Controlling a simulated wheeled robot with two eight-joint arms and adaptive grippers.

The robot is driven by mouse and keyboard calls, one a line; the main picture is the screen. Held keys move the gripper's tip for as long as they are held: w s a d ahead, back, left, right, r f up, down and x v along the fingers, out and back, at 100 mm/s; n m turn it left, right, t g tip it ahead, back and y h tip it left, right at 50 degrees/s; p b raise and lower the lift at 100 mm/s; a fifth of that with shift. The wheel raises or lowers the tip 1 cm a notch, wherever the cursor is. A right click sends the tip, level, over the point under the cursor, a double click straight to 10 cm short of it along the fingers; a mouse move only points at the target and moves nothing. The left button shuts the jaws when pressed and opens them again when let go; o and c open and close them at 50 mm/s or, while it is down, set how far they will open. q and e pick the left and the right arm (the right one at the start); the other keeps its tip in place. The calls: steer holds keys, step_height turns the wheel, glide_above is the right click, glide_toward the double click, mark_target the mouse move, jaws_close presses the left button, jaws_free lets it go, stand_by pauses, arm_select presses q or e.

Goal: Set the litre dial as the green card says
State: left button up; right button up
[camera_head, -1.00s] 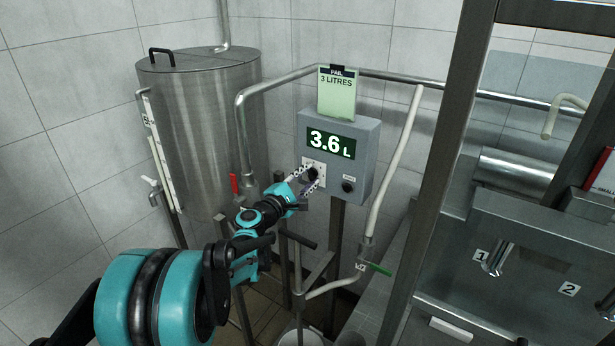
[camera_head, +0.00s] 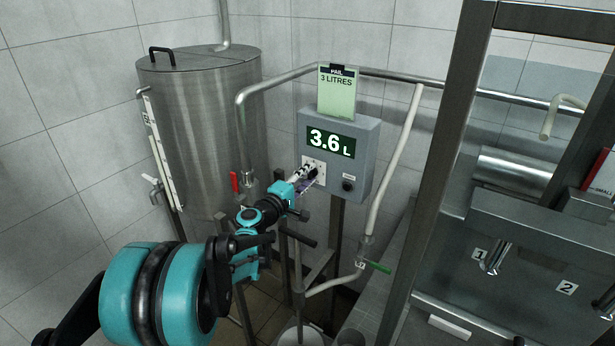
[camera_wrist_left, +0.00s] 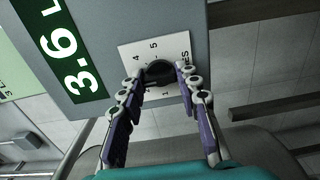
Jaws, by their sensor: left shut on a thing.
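The green card (camera_head: 337,95) stands on top of the grey control box (camera_head: 367,150) and reads "PAIL 3 LITRES". The box's display (camera_head: 330,142) reads 3.6 L. My left gripper (camera_head: 310,172) is at the litre dial below the display. In the left wrist view the dark round dial (camera_wrist_left: 159,73) sits on a white numbered plate (camera_wrist_left: 176,48), between the two fingers of my left gripper (camera_wrist_left: 160,84), which is shut on it. The fingers hide part of the numbers. The dial's pointer cannot be made out. My right gripper is not in view.
A black knob (camera_head: 348,184) sits on the box right of the dial. A steel tank (camera_head: 205,120) stands at left, with a red-handled valve (camera_head: 234,182) beside it. A green-handled valve (camera_head: 378,267) is on the pipe below. A dark steel post (camera_head: 440,170) rises at right.

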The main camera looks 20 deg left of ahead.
arm_select(q)
steer(key=o, duration=1.1)
steer(key=shift+s, duration=0.15)
steer(key=s, duration=0.4)
steer(key=s+a, duration=0.1)
steer(key=s, duration=0.6)
steer(key=shift+s+a, duration=0.3)
steer(key=shift+s, duration=0.05)
